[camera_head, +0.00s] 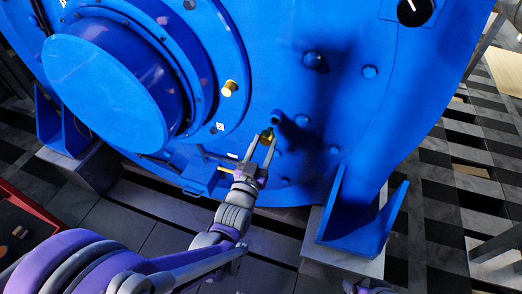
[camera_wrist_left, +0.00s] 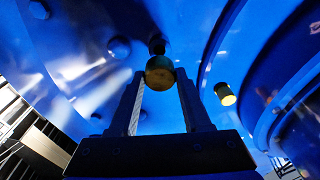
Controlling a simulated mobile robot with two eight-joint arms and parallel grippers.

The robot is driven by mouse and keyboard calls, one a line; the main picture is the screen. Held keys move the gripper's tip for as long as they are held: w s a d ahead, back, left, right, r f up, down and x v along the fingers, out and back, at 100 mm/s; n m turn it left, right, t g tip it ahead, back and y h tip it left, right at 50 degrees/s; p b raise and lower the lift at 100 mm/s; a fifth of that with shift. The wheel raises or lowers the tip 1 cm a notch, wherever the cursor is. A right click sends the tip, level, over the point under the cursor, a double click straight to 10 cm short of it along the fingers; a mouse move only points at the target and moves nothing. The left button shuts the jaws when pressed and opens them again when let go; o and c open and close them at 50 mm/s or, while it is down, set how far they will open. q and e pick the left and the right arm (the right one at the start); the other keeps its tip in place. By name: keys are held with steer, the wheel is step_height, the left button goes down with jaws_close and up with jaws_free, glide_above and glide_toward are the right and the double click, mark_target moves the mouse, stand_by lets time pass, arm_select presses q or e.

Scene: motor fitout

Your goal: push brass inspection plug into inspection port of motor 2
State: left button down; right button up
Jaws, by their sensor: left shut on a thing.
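The big blue motor (camera_head: 330,110) fills the upper middle of the head view. My left gripper (camera_head: 262,148) is shut on a brass inspection plug (camera_head: 267,135), held at the tips of the fingers close to the motor face. In the left wrist view the round brass plug (camera_wrist_left: 160,73) sits between the two fingertips. A short dark blue stub (camera_head: 278,119), possibly the inspection port, is just beyond the plug. It also shows as a dark end behind the plug in the wrist view (camera_wrist_left: 157,44). I cannot tell whether plug and port touch.
Another brass plug (camera_head: 229,88) sticks out of the motor face, up and left of my gripper. Blue bolt heads (camera_head: 369,72) stand out of the face. A blue mounting foot (camera_head: 357,230) rises at the lower right. A red edge (camera_head: 30,212) shows at the left.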

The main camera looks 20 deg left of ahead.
mark_target(270, 130)
arm_select(q)
steer(key=shift+w, duration=1.25)
steer(key=shift+w+d, duration=0.1)
steer(key=shift+w, duration=1.65)
stand_by(0.3)
steer(key=shift+c, duration=1.4)
jaws_free()
steer(key=s, duration=0.3)
steer(key=s+f, duration=0.1)
steer(key=s, duration=0.6)
steer(key=shift+s+f, duration=0.15)
steer(key=shift+s, duration=0.25)
